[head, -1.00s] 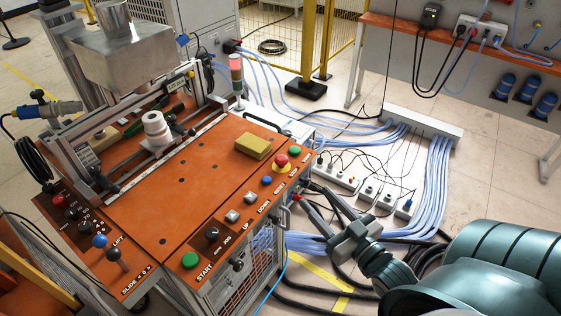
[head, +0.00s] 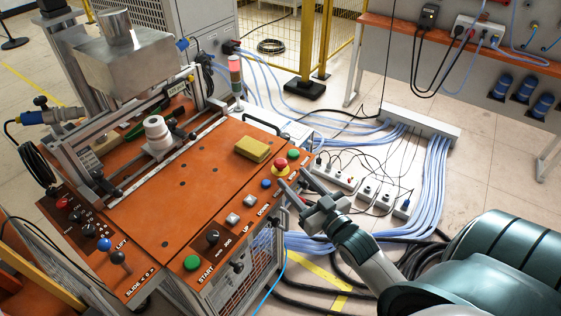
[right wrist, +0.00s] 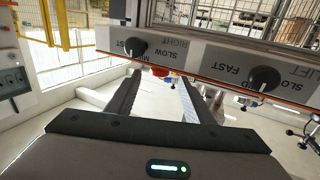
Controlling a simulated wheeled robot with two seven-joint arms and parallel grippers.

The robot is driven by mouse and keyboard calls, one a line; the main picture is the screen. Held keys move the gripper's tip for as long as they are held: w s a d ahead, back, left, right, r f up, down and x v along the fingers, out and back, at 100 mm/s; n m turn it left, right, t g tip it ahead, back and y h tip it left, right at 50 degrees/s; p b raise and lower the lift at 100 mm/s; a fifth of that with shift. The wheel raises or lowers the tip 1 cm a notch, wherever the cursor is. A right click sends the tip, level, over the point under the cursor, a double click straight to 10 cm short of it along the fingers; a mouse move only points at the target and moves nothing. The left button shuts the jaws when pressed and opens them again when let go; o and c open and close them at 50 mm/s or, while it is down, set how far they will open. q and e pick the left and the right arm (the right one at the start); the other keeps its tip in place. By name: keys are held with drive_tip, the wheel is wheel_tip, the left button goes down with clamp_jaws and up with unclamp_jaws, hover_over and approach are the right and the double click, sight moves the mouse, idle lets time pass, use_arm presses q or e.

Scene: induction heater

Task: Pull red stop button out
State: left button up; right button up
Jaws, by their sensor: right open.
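The red stop button (head: 281,164) with its yellow base sits on the right edge of the orange panel, between a green and a blue button. In the right wrist view a red knob (right wrist: 160,71), apparently the stop button, shows between the far ends of the fingers. My right gripper (head: 291,178) is open and points at the button from its lower right in the head view. Its two fingers also show in the wrist view (right wrist: 159,82), apart with nothing held. I cannot tell whether a fingertip touches the button. My left gripper is out of view.
A blue button (head: 266,184), a green button (head: 294,154) and a yellow block (head: 252,148) are close to the stop button. A signal tower (head: 236,75) stands behind. Power strips (head: 375,193) and cables lie on the floor to the right.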

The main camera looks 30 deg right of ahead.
sight(284, 168)
drive_tip(key=w+p, duration=0.1)
drive_tip(key=w, duration=0.5)
drive_tip(key=shift+w+r, duration=0.1)
drive_tip(key=shift+w, duration=0.2)
drive_tip(key=shift+w+p, duration=0.3)
drive_tip(key=shift+w, duration=0.35)
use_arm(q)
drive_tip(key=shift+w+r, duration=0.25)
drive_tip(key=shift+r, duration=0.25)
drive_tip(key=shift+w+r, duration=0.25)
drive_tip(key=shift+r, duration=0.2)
